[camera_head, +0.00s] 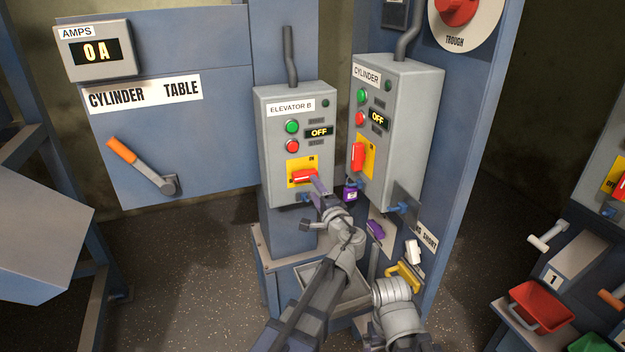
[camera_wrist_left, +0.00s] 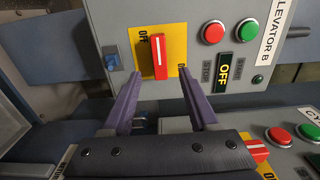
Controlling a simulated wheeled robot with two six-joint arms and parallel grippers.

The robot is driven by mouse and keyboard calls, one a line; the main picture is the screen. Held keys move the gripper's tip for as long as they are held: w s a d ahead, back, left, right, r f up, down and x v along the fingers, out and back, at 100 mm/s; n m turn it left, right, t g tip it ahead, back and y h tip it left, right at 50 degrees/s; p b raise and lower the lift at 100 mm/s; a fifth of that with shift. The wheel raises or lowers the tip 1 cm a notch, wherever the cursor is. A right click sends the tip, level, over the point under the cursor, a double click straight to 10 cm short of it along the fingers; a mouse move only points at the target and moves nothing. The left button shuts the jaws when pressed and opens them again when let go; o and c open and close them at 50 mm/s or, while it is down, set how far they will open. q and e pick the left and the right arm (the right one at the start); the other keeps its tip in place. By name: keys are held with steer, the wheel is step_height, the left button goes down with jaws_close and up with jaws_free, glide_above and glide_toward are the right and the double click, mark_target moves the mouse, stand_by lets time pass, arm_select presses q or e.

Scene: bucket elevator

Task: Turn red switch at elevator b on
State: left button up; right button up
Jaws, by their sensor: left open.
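The red switch (camera_head: 303,176) of elevator b sits on a yellow plate on the grey box labelled ELEVATOR B (camera_head: 268,150). Its handle lies level in the head view, and the box's display (camera_head: 319,132) reads OFF. My left gripper (camera_head: 318,184) is at the lower right of the switch. In the left wrist view the gripper (camera_wrist_left: 160,78) is open and empty, its purple fingers spread to either side of the red switch (camera_wrist_left: 160,57). The fingertips appear just short of the handle; contact cannot be told. My right gripper does not show.
The CYLINDER box (camera_head: 413,115) with its own red switch (camera_head: 358,157) stands close on the right. An orange-handled lever (camera_head: 140,165) is on the left panel. A red bin (camera_head: 540,305) is at lower right.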

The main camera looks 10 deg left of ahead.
mark_target(306, 177)
arm_select(q)
steer(key=x, duration=0.7)
steer(key=shift+w+a, duration=0.1)
steer(key=shift+c, duration=0.3)
jaws_close()
